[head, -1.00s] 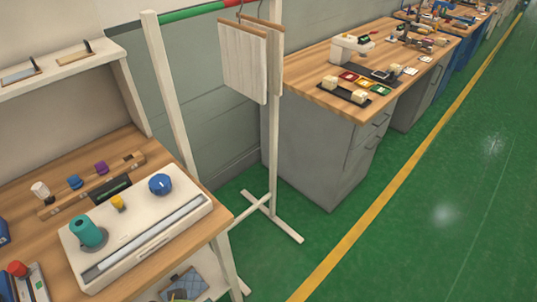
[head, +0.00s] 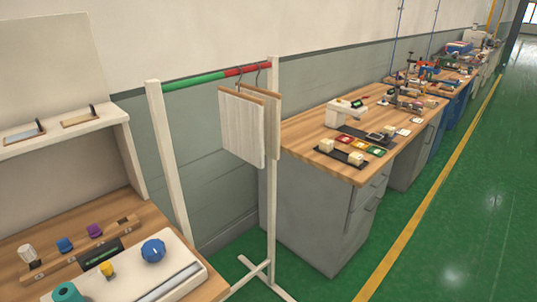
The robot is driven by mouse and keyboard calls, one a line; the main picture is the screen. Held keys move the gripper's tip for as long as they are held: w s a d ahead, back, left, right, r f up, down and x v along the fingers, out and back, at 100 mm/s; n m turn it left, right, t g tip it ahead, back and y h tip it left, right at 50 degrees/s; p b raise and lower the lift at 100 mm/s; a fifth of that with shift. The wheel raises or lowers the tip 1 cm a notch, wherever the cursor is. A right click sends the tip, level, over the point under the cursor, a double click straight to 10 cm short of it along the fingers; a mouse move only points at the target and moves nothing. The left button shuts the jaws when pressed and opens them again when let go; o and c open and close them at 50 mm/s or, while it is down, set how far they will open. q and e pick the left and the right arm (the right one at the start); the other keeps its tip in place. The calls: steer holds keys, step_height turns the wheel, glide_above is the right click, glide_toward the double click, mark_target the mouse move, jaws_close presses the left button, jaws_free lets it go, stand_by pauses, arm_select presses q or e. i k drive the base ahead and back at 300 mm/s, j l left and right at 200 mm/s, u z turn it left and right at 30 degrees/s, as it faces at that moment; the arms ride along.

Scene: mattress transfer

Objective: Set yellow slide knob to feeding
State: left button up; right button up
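A small yellow knob (head: 106,270) sits on the white control panel (head: 190,262) at the lower left of the head view. It is beside a dark display (head: 101,255) and left of a large blue dial (head: 153,250). A teal cylindrical knob (head: 66,292) is cut off by the bottom edge. The knob's setting marks are too small to read, so I cannot tell its position. Neither of my grippers is in view.
A wooden rail (head: 80,247) with white, blue and purple knobs lies behind the panel. A rack with red-green bar (head: 216,77) and hanging boards (head: 241,128) stands right of the bench. Another workbench (head: 310,135) stands beyond. Green floor (head: 455,240) is clear at right.

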mark_target(106, 267)
steer(key=u, duration=1.35)
